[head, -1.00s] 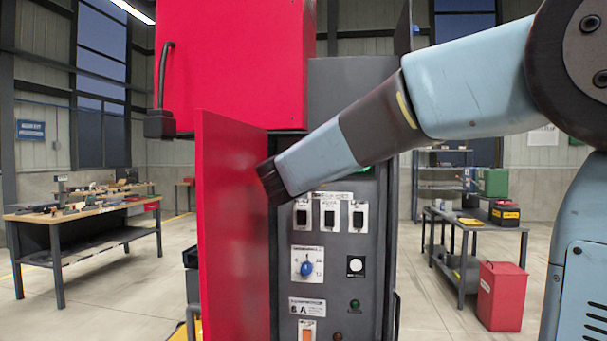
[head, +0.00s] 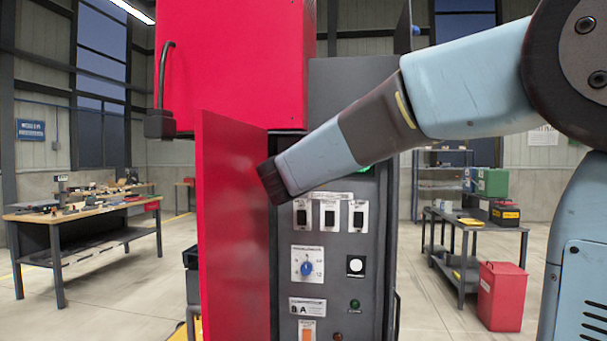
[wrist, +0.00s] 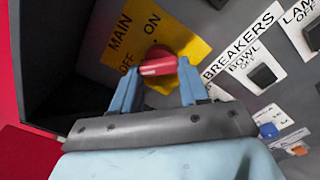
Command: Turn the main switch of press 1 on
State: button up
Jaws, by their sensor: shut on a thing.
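The main switch is a red rotary handle (wrist: 158,66) on a yellow plate (wrist: 190,42) marked MAIN, ON and OFF in the wrist view. The handle lies nearly level in that picture, and its end with a pale mark points left, towards the OFF lettering. My gripper (wrist: 158,90) has its two blue fingers on either side of the handle and is shut on it. My arm hides the switch there.
The red door stands close to my gripper on the left. Breaker switches (head: 329,215), a blue-knobbed dial (head: 307,266) and an orange switch (head: 307,330) sit below. A workbench (head: 95,208) stands left; a cart (head: 475,230) and red bin (head: 501,297) stand right.

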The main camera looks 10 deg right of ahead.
jog(key=shift+m, duration=0.3)
jog(key=shift+r+m, duration=0.15)
jog(key=shift+m, duration=8.45)
jog(key=o, duration=1.1)
jog(key=shift+r, duration=0.15)
jog(key=shift+c, duration=0.2)
jog(key=v, duration=1.3)
jog(key=shift+s, duration=0.35)
